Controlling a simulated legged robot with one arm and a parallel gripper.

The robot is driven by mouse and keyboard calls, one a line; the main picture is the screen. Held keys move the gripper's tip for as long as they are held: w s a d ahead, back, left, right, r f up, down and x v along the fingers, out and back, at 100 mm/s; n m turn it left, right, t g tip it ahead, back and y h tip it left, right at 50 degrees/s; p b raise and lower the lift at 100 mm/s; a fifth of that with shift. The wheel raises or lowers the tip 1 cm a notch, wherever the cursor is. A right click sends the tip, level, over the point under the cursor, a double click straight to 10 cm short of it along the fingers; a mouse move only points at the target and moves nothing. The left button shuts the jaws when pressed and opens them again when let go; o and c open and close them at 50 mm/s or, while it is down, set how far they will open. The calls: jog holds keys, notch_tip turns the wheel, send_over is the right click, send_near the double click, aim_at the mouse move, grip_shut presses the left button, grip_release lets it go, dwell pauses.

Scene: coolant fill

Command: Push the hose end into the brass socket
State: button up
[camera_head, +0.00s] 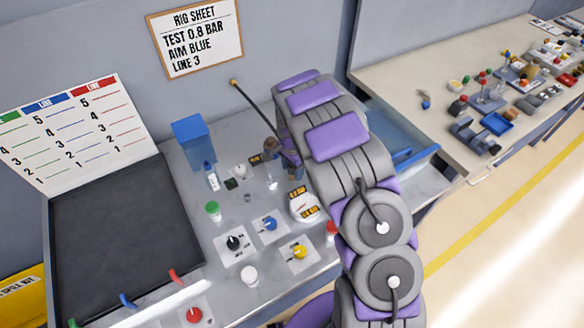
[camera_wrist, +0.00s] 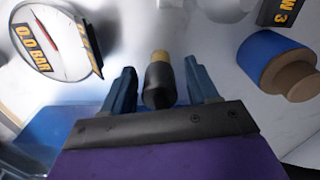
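In the wrist view, my gripper (camera_wrist: 160,78) has its two dark blue fingers apart. A short black piece with a brass-coloured tip (camera_wrist: 158,80), which looks like the hose end, lies between them. A narrow gap shows on each side of it. A blue cylinder with a tan-brown stepped end (camera_wrist: 290,72) lies to the right, apart from the fingers; I cannot tell whether it is the brass socket. In the head view, my arm hides most of the gripper area. A brown fitting (camera_head: 270,145) shows just left of the arm.
A round gauge (camera_wrist: 50,42) is left of the fingers; it also shows in the head view (camera_head: 303,205). A blue tray (camera_head: 408,158) lies right of my arm.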

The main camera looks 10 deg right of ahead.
jog(key=shift+o, duration=0.2)
notch_tip(320, 180, up, 17)
jog(key=p, duration=0.1)
jog(key=shift+r+p, duration=0.15)
jog(key=shift+p, duration=0.25)
dwell(0.5)
